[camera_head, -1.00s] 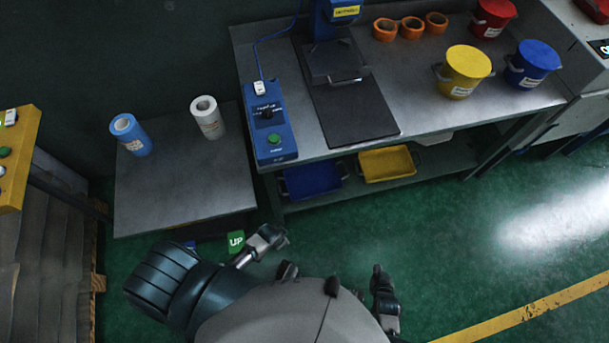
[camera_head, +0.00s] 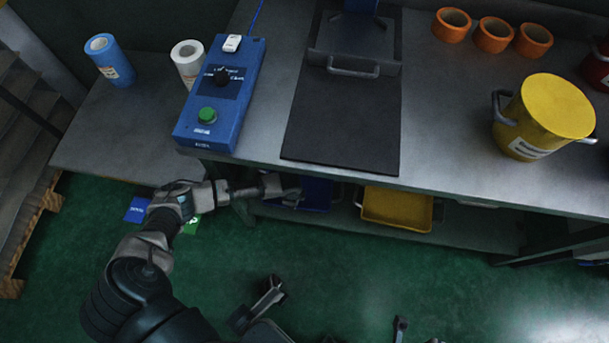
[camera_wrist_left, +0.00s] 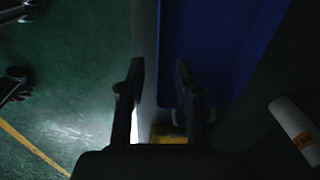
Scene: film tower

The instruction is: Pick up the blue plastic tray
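The blue plastic tray (camera_head: 318,194) sits on the lower shelf of the workbench, partly hidden by the bench top and my left gripper. It also shows large in the left wrist view (camera_wrist_left: 220,45). My left gripper (camera_head: 290,192) is at the tray's front left in the head view. In the wrist view its two fingers (camera_wrist_left: 158,80) are apart with nothing clearly between them. The right fingertip overlaps the tray's edge in the picture; I cannot tell whether it touches.
A yellow tray (camera_head: 397,208) sits right of the blue one on the shelf. The bench top (camera_head: 440,130) overhangs both. A blue control box (camera_head: 222,95) lies above my left gripper. A low side table (camera_head: 120,135) with rolls stands left.

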